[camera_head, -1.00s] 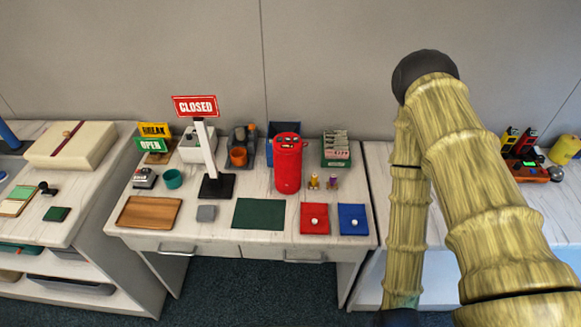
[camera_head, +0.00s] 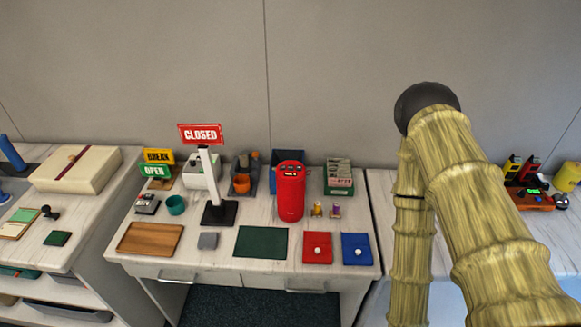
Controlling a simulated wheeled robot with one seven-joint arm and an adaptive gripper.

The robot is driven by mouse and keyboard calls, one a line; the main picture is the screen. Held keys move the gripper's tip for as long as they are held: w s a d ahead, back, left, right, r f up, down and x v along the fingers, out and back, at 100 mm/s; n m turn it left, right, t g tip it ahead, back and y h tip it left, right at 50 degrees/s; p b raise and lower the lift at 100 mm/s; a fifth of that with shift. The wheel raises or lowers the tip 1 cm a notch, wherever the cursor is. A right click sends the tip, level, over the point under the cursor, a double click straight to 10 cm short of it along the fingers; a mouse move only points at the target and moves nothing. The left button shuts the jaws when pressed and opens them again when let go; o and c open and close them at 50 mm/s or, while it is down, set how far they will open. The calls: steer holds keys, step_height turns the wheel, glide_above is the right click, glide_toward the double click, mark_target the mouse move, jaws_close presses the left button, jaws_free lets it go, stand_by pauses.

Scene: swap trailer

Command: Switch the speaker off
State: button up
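The speaker looks to be the upright red cylinder (camera_head: 290,195) standing on the middle table, right of centre. Small dark and light marks show on its top, too small to read. I cannot tell whether it is on or off. My arm fills the right side of the picture and stands well apart from the red cylinder. Its lower part runs out of the bottom edge, and my gripper is out of view.
A CLOSED sign (camera_head: 201,134) on a post stands left of the cylinder. Two small figures (camera_head: 317,209) stand close on its right, with a card box (camera_head: 339,178) behind. A green mat (camera_head: 261,242), red pad (camera_head: 316,248) and blue pad (camera_head: 356,249) lie in front.

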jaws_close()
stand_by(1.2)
